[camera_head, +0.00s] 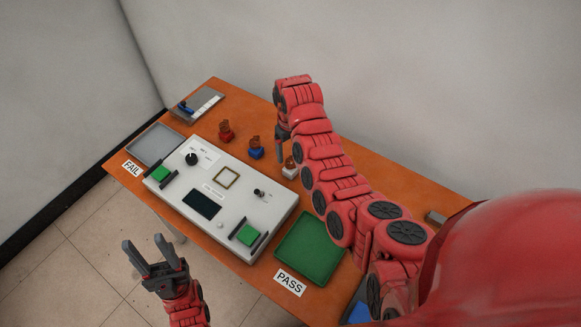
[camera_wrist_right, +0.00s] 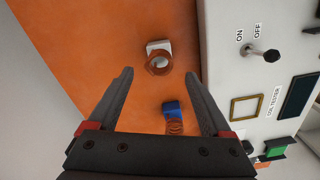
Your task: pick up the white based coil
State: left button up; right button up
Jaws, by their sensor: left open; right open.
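The white based coil (camera_head: 289,171) stands on the orange table, behind the right part of the tester box. It also shows in the right wrist view (camera_wrist_right: 158,56), its copper winding on a white base, just beyond and between the fingertips. My right gripper (camera_head: 282,134) is open above the table, pointing down, with nothing between its fingers. In the right wrist view its two dark fingers (camera_wrist_right: 159,74) are spread wide. My left gripper (camera_head: 148,246) is open and empty in front of the table's front edge, fingers pointing up in the picture.
The blue based coil (camera_head: 256,151) stands near the white one, and lies between the fingers' outlines in the wrist view (camera_wrist_right: 172,117). The red based coil (camera_head: 226,134) is further left. The tester box (camera_head: 270,215), grey FAIL tray (camera_head: 154,145) and green PASS tray (camera_head: 310,248) occupy the table.

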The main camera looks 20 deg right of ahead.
aim_at(291, 159)
jog(key=shift+s+f, duration=0.1)
jog(key=shift+s, duration=0.05)
jog(key=shift+f+p, duration=0.45)
jog(key=shift+p, duration=0.1)
notch_tip(291, 159, down, 3)
jog(key=shift+r+p, duration=0.1)
jog(key=shift+p, duration=0.6)
jog(key=shift+f, duration=0.9)
grip_shut()
